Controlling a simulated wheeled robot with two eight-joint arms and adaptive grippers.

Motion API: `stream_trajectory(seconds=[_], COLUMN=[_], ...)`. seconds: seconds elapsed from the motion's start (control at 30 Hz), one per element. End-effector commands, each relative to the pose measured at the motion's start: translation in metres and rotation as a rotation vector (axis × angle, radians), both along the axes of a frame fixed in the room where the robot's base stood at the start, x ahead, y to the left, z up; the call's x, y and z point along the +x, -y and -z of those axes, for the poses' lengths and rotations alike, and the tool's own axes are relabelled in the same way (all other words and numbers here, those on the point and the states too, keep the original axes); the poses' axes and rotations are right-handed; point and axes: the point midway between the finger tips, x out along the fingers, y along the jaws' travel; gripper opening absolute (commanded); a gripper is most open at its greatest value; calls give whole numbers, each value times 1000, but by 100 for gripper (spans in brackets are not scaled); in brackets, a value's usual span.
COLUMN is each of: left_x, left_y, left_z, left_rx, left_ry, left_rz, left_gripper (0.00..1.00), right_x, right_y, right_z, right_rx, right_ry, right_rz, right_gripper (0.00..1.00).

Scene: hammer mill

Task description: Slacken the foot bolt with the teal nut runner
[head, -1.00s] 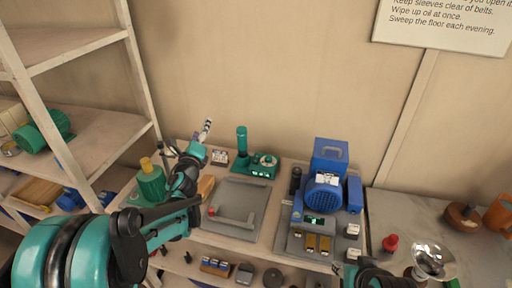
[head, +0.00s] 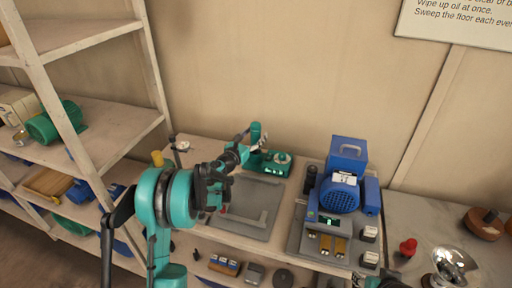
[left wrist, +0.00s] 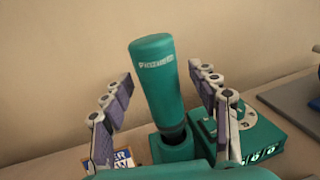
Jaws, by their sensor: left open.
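The teal nut runner (left wrist: 158,85) stands upright, leaning slightly in the picture, in the socket of its teal holder (left wrist: 262,138). In the head view its top (head: 255,130) shows behind my left gripper (head: 250,143). In the left wrist view the open fingers of my left gripper (left wrist: 160,90) stand on either side of the runner's handle, with gaps visible. The blue mill (head: 338,193) stands on a grey base to the right; I cannot make out the foot bolt. Only a dark part of my right gripper (head: 388,281) shows at the bottom edge.
A grey tray (head: 232,222) lies on the bench in front of the holder. A small labelled box (left wrist: 122,158) stands left of the runner. A red knob-like piece (head: 408,247) and a shiny bowl (head: 452,262) are on the right bench. Shelving (head: 90,143) stands at left.

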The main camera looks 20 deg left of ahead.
Motion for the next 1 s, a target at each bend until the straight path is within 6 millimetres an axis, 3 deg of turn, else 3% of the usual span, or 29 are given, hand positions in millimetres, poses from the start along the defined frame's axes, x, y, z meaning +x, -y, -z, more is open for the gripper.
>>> stream_trajectory(seconds=[0.33,0.5,0.57,1.0], left_x=[9,9,9,9], left_y=[3,3,3,3], left_z=[-1,-1,-1,-6], left_rx=[-1,-1,-1,-3], left_ry=[1,1,1,0], left_rz=[0,0,0,0], left_gripper=[57,12,0,0], right_x=[0,0,0,0], right_y=[0,0,0,0], right_z=[2,2,2,0], right_rx=[0,0,0,0], right_ry=[0,0,0,0], right_rz=[0,0,0,0], right_gripper=[40,40,40,40])
